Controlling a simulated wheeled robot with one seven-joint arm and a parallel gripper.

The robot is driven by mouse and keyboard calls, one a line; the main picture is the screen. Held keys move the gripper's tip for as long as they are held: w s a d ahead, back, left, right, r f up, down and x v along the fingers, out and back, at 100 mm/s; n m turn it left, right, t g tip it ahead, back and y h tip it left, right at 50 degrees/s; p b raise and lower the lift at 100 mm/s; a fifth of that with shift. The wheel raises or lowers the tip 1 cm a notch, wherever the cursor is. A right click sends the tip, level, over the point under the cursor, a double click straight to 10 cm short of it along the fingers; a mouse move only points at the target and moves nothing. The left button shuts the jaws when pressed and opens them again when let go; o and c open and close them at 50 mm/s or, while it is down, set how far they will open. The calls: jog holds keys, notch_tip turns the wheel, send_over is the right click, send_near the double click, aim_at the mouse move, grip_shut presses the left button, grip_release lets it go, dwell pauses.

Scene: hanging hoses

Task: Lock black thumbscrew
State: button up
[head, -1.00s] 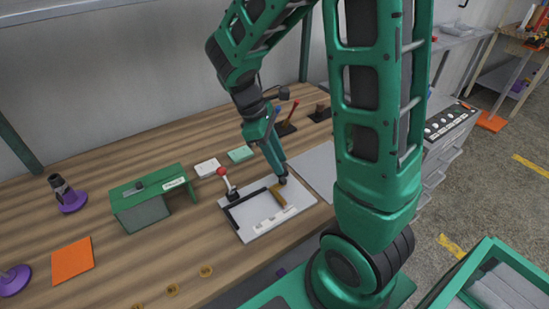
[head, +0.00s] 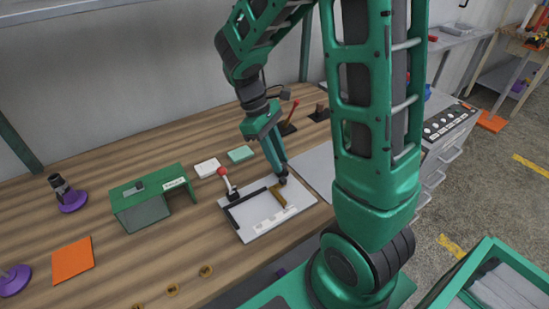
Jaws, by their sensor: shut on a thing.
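A white board (head: 252,228) lies on the wooden bench, carrying a black bar (head: 248,207), a tan angled piece (head: 278,195) and a lever with a red ball (head: 223,173). My gripper (head: 282,181) points down at the board's far right corner, beside the tan piece. Its fingers are shut on a small dark thing there, which looks like the black thumbscrew. The fingers hide most of it, and I cannot tell how far it is turned.
A green bracket-like stand (head: 150,197), a white block (head: 207,168) and a light green block (head: 241,154) stand left of and behind the board. A red-handled lever (head: 290,118) is behind my gripper. An orange mat (head: 72,260) lies at front left.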

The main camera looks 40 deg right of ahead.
jog(key=m, duration=0.2)
jog(key=m+y, duration=0.1)
jog(key=shift+w+d+r+m, duration=0.1)
jog(key=shift+w+d+m, duration=0.1)
jog(key=shift+d+m, duration=0.15)
jog(key=m+y, duration=0.1)
jog(key=m, duration=0.2)
jog(key=shift+d+m+y, duration=0.15)
jog(key=shift+m+y, duration=0.2)
jog(key=shift+y, duration=0.05)
jog(key=m, duration=0.2)
jog(key=m+y, duration=0.1)
jog(key=m, duration=0.1)
jog(key=shift+d+y, duration=0.2)
jog(key=shift+y, duration=0.1)
jog(key=shift+s+m+t+y, duration=0.1)
jog(key=shift+m+t+y, duration=0.35)
jog(key=shift+m, duration=1.25)
jog(key=o, duration=0.8)
jog(key=v, duration=1)
jog(key=shift+d+r, duration=0.2)
jog(key=shift+r, duration=0.1)
